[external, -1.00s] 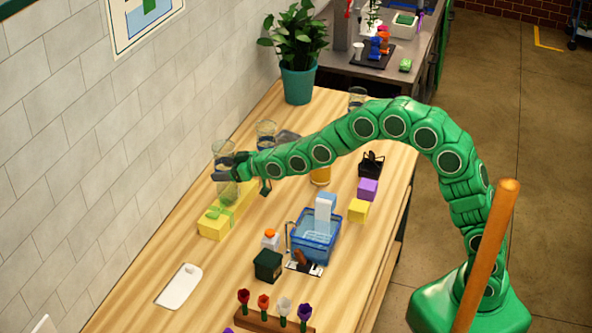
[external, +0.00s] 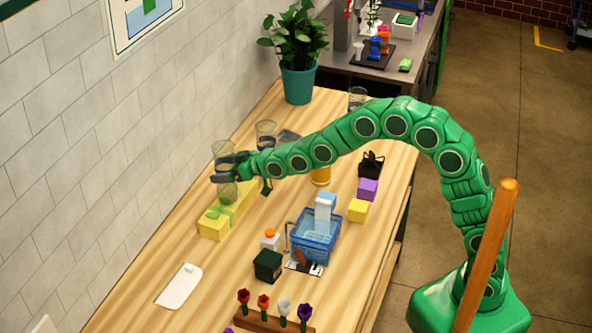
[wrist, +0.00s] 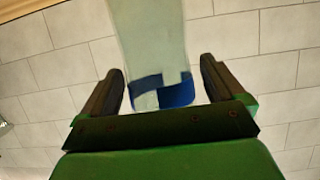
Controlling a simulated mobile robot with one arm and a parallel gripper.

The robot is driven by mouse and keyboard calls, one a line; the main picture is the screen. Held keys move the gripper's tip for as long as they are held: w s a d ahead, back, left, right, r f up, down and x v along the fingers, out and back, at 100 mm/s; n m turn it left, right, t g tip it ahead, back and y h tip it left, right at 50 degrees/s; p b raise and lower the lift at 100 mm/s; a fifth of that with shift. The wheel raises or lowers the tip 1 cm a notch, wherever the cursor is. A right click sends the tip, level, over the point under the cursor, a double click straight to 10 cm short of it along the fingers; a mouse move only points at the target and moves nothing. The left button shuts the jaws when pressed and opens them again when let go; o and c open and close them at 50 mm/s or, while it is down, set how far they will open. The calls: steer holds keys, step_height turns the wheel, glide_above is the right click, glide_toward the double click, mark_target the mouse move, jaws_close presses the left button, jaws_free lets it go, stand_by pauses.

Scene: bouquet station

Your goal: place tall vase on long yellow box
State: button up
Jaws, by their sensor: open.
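The tall vase (external: 223,151) is clear glass with a blue part inside and appears upright on the long yellow box (external: 213,227), which has a green ribbon and bow. In the wrist view the vase (wrist: 150,40) stands between the two spread fingers of my gripper (wrist: 161,72), with visible gaps on both sides.
Another glass vase (external: 265,134) stands close behind my gripper. A blue basket (external: 314,250), a yellow block (external: 358,211) and a purple block (external: 367,190) are to the right. A white board (external: 180,286) lies in front. The tiled wall (external: 100,150) is close on the left.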

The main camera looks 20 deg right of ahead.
steer(key=v, duration=1.1)
steer(key=shift+s+d+r, duration=0.2)
steer(key=shift+d, duration=0.05)
steer(key=s+d+f+m+g+h, duration=0.1)
steer(key=s+d+h, duration=0.15)
steer(key=d, duration=0.75)
steer(key=s+d+f+m+g+h, duration=0.15)
steer(key=s+d, duration=0.25)
steer(key=d, duration=0.7)
steer(key=s+d+f+m+g+h, duration=0.1)
steer(key=s+d+m+g+h, duration=0.15)
steer(key=d, duration=0.75)
steer(key=s+d+m+g+h, duration=0.1)
steer(key=s+d+g, duration=0.1)
steer(key=s+d, duration=0.3)
steer(key=s+d+m+g+h, duration=0.1)
steer(key=s+d, duration=0.5)
steer(key=s, duration=0.7)
steer(key=s+d+m+g+h, duration=0.1)
steer(key=s+d+m+g, duration=0.1)
steer(key=s+d, duration=0.4)
steer(key=s+g, duration=0.1)
steer(key=s, duration=0.2)
